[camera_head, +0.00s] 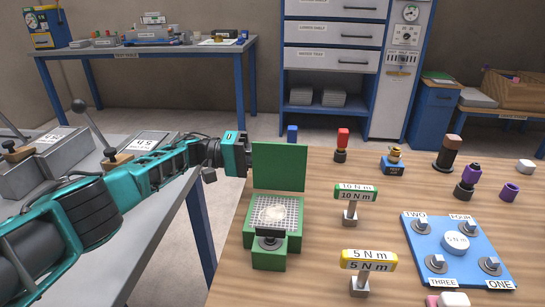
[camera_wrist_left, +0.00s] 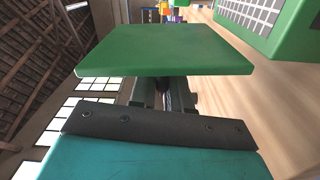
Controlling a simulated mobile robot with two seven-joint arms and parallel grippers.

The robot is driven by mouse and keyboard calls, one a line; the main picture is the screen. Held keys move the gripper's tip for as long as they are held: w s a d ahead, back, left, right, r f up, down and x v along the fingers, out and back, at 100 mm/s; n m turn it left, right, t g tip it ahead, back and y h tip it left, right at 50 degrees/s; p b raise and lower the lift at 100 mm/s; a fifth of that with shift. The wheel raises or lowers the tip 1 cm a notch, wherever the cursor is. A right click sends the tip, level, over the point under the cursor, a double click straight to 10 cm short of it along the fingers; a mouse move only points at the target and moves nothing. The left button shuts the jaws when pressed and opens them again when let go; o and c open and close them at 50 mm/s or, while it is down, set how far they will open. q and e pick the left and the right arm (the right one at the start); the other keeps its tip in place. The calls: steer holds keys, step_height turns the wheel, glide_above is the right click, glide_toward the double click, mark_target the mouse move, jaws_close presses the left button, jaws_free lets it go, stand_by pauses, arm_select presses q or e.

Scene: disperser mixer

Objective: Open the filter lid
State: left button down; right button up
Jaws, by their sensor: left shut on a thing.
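The green filter box (camera_head: 267,257) stands at the left edge of the wooden table, with a white grid (camera_head: 288,208) on top and a pale lump in its middle. Its flat green filter lid (camera_head: 279,166) stands upright at the back of the box, and the grid is uncovered. My left gripper (camera_head: 248,158) is at the lid's left edge and shut on it. In the left wrist view the lid (camera_wrist_left: 165,50) spans the space before the gripper (camera_wrist_left: 163,98); the box and grid (camera_wrist_left: 262,18) show at upper right. The fingertips are partly hidden. My right gripper is not in view.
A green-labelled torque stand (camera_head: 350,215) and a yellow-labelled one (camera_head: 360,282) stand right of the box. A blue plate (camera_head: 422,222) with numbered knobs lies further right. Several small parts line the table's back. A grey table (camera_head: 140,215) lies under my left arm.

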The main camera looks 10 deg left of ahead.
arm_select(q)
steer(key=c, duration=1.3)
jaws_free()
steer(key=shift+s+f, duration=0.1)
steer(key=shift+f, duration=0.2)
steer(key=shift+o, duration=0.7)
steer(key=shift+r, duration=0.15)
steer(key=shift+a, duration=0.1)
steer(key=a+b, duration=0.1)
steer(key=a, duration=0.6)
steer(key=shift+a+b, duration=0.25)
steer(key=shift+b, duration=0.15)
